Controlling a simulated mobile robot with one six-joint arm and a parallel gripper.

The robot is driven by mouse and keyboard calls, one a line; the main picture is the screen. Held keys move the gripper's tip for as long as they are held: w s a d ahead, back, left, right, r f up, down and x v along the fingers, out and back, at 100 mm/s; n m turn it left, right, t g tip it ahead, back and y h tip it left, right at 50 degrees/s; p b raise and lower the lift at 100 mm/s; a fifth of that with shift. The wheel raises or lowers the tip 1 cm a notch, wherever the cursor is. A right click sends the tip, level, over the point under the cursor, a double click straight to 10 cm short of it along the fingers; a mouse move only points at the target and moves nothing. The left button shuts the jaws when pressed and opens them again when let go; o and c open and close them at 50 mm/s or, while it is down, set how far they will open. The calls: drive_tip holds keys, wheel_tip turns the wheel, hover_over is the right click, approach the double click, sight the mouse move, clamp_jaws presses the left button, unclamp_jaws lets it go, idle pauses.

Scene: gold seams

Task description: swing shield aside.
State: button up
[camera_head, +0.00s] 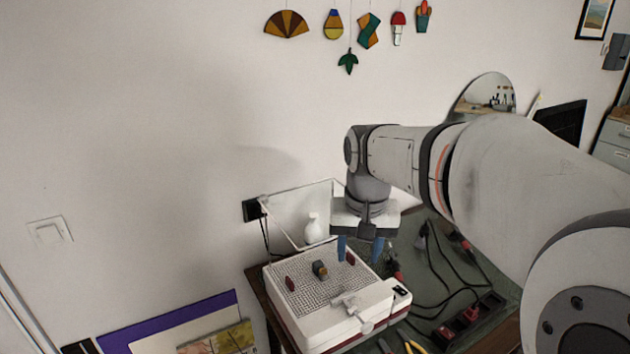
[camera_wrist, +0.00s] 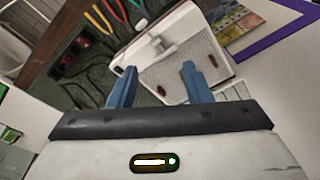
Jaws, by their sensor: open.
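The shield (camera_head: 296,189) looks like a clear panel with a pale rim, tilted up at the back of a white grinder-like machine (camera_head: 372,298). Its right part is hidden behind my arm, and I cannot tell how it is hinged. My gripper (camera_head: 359,256) points down above the back right of the machine, to the right of the shield's visible part. Its two blue fingers are apart with nothing between them. In the wrist view my gripper (camera_wrist: 159,68) is also open, with the machine (camera_wrist: 208,33) beyond the fingertips. I cannot clearly pick out the shield there.
A small dark and amber block (camera_head: 320,270) and red pieces (camera_head: 290,284) lie on the machine's grid. A white bottle (camera_head: 313,229) shows through the panel. Cables and a power strip (camera_head: 468,318) lie to the right.

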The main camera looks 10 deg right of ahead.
drive_tip(key=w+r+p, duration=0.1)
drive_tip(key=w+r, duration=0.1)
drive_tip(key=w, duration=0.2)
drive_tip(key=w+r+m+g+p, duration=0.1)
drive_tip(key=w+r, duration=0.2)
drive_tip(key=w, duration=0.1)
drive_tip(key=w+r+m+p, duration=0.1)
drive_tip(key=w+r+p, duration=0.1)
drive_tip(key=w, duration=0.3)
drive_tip(key=shift+r, duration=0.3)
drive_tip(key=shift+w+r, duration=0.1)
drive_tip(key=shift+w, duration=0.3)
drive_tip(key=shift+w+f, duration=0.15)
drive_tip(key=shift+f, duration=0.05)
wheel_tip(320, 180, down, 7)
drive_tip(key=shift+f+p, duration=0.15)
drive_tip(key=shift+p, duration=0.45)
clamp_jaws()
